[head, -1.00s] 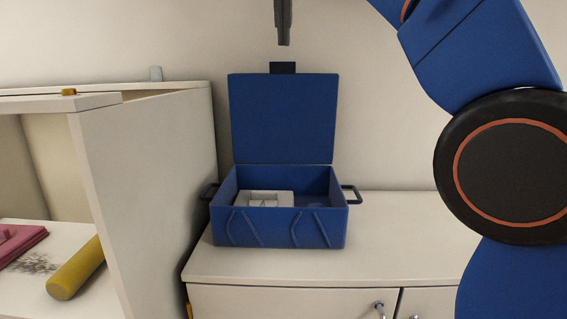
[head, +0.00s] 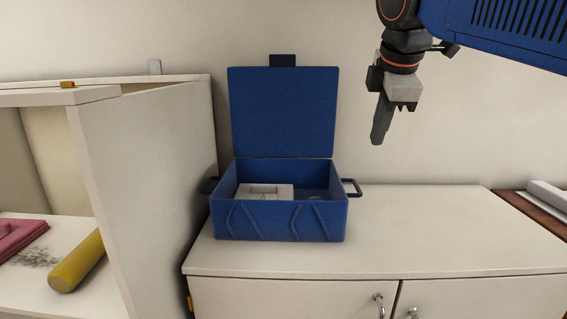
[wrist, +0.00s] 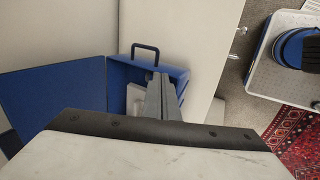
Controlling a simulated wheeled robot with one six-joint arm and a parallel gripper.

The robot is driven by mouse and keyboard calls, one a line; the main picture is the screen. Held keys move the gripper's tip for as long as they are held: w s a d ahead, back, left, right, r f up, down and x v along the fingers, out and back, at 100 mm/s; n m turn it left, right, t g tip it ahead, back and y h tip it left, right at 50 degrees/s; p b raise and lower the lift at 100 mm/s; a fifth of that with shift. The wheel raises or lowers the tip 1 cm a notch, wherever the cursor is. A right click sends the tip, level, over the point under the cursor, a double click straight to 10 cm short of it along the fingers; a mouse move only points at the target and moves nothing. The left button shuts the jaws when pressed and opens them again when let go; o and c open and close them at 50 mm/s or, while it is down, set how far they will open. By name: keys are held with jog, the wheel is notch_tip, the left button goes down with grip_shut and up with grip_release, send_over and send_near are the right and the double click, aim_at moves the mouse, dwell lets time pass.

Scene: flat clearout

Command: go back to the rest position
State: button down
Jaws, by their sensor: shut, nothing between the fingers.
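My gripper (head: 381,138) hangs in the air above the counter, to the right of the blue box's raised lid. Its fingers are together and hold nothing. In the wrist view the shut fingers (wrist: 163,98) show in front of the box. The blue box (head: 280,222) stands on the cabinet top with its lid (head: 283,112) open and upright against the wall side. A white block-like item (head: 262,191) lies inside it; the rest of the box's inside is partly hidden by its front wall.
The cabinet top (head: 430,225) is clear right of the box. An open shelf unit (head: 150,170) stands at left, holding a yellow cylinder (head: 77,262) and a pink item (head: 20,240). A brown board with a white item (head: 548,194) lies at far right. The wrist view shows a red rug (wrist: 298,140).

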jog(key=s+d+f+m, duration=0.3)
jog(key=s+f+m, duration=0.2)
jog(key=f, duration=0.6)
jog(key=s+d+f+m, duration=0.3)
jog(key=s+f+m, duration=0.3)
jog(key=f, duration=0.5)
jog(key=s+d+f+m, duration=0.3)
jog(key=s+f+m, duration=0.3)
jog(key=f, duration=0.5)
jog(key=s, duration=0.2)
jog(key=shift+s+d+f+g, duration=0.2)
jog(key=shift+s+f+g, duration=0.1)
jog(key=shift+f+g, duration=0.1)
